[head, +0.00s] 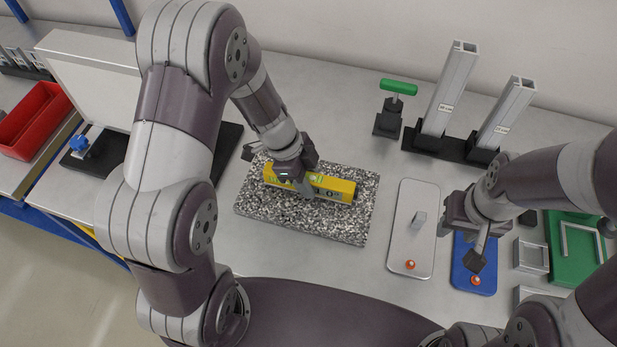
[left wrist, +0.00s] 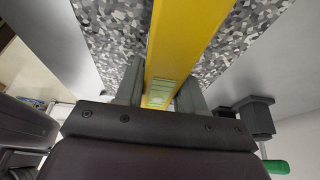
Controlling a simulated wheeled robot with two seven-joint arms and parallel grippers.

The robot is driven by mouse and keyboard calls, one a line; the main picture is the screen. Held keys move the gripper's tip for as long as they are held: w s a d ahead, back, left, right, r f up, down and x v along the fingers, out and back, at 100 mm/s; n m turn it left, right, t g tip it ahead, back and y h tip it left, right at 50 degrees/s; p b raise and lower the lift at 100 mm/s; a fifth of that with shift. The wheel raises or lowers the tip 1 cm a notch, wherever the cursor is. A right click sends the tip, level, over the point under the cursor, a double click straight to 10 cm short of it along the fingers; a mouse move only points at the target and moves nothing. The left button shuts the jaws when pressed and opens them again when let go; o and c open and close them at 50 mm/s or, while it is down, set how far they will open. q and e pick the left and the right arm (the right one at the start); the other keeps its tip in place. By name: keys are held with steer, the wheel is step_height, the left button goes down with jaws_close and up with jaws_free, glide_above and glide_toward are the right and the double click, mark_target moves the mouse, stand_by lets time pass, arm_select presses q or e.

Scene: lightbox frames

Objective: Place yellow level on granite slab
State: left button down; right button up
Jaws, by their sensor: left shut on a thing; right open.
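The yellow level (head: 334,188) lies lengthwise over the speckled granite slab (head: 300,221), within its edges. It looks to be on or just above the slab; I cannot tell whether it touches. My left gripper (head: 301,190) is over the level and shut on it near its middle. In the left wrist view the level (left wrist: 190,40) runs between the two fingers (left wrist: 160,92), with a green vial showing, and the granite (left wrist: 110,35) fills both sides behind it. My right gripper (head: 462,240) is open and empty, over the blue plate at the right.
A grey plate (head: 404,235) and a blue plate (head: 487,264), each with an orange knob, lie right of the slab. Upright metal profiles (head: 446,90) and a green-handled tool (head: 390,118) stand behind. A red bin (head: 38,128) is far left.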

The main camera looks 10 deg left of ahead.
arm_select(q)
steer(key=shift+w+f, duration=0.1)
steer(key=shift+f, duration=0.15)
